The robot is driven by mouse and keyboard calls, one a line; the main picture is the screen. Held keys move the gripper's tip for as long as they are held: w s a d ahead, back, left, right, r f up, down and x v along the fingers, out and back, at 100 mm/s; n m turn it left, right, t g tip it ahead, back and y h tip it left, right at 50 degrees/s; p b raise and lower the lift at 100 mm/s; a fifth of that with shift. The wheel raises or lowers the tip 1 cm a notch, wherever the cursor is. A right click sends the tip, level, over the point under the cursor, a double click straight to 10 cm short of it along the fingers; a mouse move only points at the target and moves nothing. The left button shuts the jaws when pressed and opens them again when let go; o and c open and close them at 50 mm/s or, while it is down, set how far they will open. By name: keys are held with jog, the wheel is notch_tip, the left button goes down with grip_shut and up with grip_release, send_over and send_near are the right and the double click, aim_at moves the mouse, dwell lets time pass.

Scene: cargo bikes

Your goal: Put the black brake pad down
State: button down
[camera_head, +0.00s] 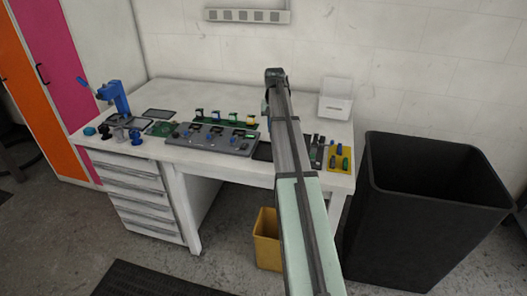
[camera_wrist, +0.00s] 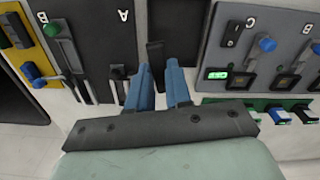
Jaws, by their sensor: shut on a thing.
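My gripper (camera_wrist: 161,78) shows in the wrist view with its two blue fingers close together. It is shut on the black brake pad (camera_wrist: 155,54), a narrow dark piece that sticks out past the fingertips. The pad appears over a dark flat tray (camera_wrist: 182,22), between the panel marked A and the grey panel; I cannot tell whether it touches the tray. In the head view my arm hides the fingers and the pad. Part of the dark tray (camera_head: 263,151) shows just left of my arm.
The grey fixture panel (camera_head: 212,139), marked B and C, has upright levers left of my arm. A dark panel (camera_wrist: 100,22) marked A and a yellow tray (camera_head: 341,157) with knobs lie right of my arm. A white bin (camera_head: 335,106) stands behind. A blue stand (camera_head: 116,98) is far left.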

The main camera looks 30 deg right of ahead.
aim_at(266, 152)
jog(key=shift+w+a+f+m, duration=0.25)
jog(key=shift+a+f+m, duration=0.15)
jog(key=shift+f, duration=1.15)
jog(key=shift+w+a+f+m, duration=0.2)
jog(key=shift+a+f+m, duration=0.25)
jog(key=shift+f, duration=1.1)
jog(key=shift+w+a+f+m, duration=0.25)
jog(key=shift+a+f+m, duration=0.15)
jog(key=shift+f, duration=1.15)
jog(key=c, duration=1.1)
grip_release()
jog(key=shift+f, duration=0.1)
jog(key=shift+o, duration=0.2)
notch_tip(266, 152, up, 12)
